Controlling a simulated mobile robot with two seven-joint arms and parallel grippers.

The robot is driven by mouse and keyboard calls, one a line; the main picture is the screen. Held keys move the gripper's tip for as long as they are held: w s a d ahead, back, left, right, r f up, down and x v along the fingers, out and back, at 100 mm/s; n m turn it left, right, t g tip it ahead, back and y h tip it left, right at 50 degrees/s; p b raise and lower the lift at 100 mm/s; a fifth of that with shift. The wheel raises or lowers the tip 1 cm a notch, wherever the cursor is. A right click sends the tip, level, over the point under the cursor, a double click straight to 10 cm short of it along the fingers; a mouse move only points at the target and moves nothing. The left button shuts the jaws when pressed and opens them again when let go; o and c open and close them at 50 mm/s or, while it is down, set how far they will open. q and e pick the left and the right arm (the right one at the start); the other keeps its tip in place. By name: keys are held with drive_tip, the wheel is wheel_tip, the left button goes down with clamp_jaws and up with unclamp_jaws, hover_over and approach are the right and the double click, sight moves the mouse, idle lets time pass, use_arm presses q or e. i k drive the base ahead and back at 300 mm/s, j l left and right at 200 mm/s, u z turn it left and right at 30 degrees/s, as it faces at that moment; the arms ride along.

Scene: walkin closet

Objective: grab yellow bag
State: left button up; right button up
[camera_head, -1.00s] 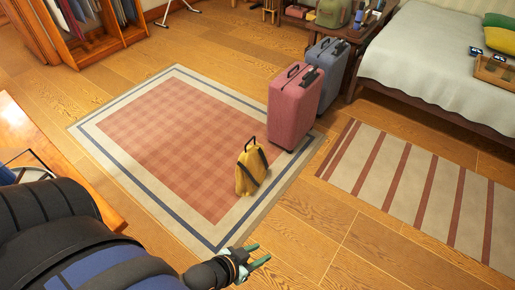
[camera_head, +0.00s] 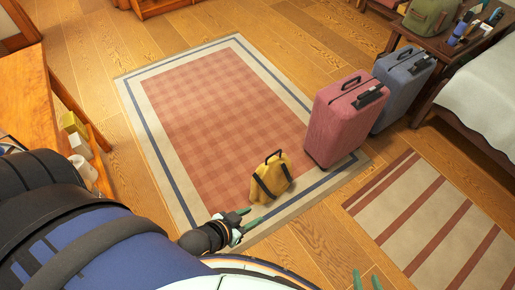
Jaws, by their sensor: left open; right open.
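The yellow bag (camera_head: 271,179) is a small backpack with dark straps and a black top handle. It stands on the pink checked rug (camera_head: 205,110), near the rug's front right corner. My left gripper (camera_head: 249,218) is open and empty, below and left of the bag in the picture and apart from it. My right gripper (camera_head: 367,280) shows only as green fingertips at the bottom edge, with a gap between them and nothing held. The rest of it is out of the picture.
A pink suitcase (camera_head: 342,122) stands right behind the bag, with a grey suitcase (camera_head: 401,90) beside it. A striped rug (camera_head: 440,220) lies at right. A wooden cabinet (camera_head: 30,100) is at left. A table and bed (camera_head: 480,95) are at upper right. Wooden floor is clear around the rugs.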

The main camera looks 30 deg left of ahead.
sight(273, 178)
drive_tip(key=i+j+u, duration=0.1)
drive_tip(key=i+u, duration=0.2)
drive_tip(key=i, duration=0.2)
drive_tip(key=i+u, duration=0.25)
drive_tip(key=i, duration=0.25)
drive_tip(key=z, duration=10.5)
drive_tip(key=i+l, duration=0.05)
